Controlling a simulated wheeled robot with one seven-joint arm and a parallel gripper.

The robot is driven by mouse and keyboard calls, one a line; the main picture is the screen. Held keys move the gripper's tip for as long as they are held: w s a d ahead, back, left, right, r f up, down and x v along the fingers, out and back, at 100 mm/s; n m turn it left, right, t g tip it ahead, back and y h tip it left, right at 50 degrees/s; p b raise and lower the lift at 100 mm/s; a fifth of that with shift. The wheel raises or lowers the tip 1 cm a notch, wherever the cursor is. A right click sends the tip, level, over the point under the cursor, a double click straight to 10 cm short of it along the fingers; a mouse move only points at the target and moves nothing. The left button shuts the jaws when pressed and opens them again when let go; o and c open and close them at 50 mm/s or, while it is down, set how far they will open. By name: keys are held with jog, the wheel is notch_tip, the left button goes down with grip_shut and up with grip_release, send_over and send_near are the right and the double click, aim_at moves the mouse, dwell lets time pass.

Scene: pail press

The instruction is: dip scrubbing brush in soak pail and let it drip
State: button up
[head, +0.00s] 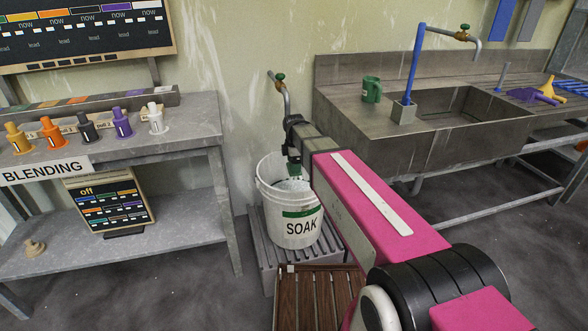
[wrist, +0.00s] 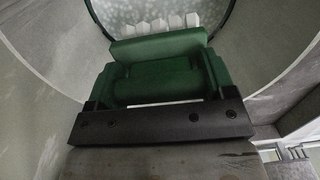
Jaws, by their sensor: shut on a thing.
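The white soak pail (head: 268,205), labelled SOAK on a green-edged label, stands upright on a grey slatted stand. My gripper (head: 294,168) points down into the pail's mouth and is shut on the green scrubbing brush (wrist: 155,80). In the wrist view the brush's white bristles (wrist: 165,23) point away from me, inside the pail's round wall (wrist: 40,60). Speckled grey liquid shows beyond the bristles. I cannot tell whether the bristles touch it. In the head view the brush is mostly hidden by my gripper and the pail.
A tap (head: 282,88) on the wall stands just behind the pail. A grey bench (head: 200,150) with coloured bottles is at left. A metal sink (head: 440,140) with a green mug (head: 371,89) is at right. A wooden slatted platform (head: 315,290) lies in front.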

jog(key=shift+r, duration=3.9)
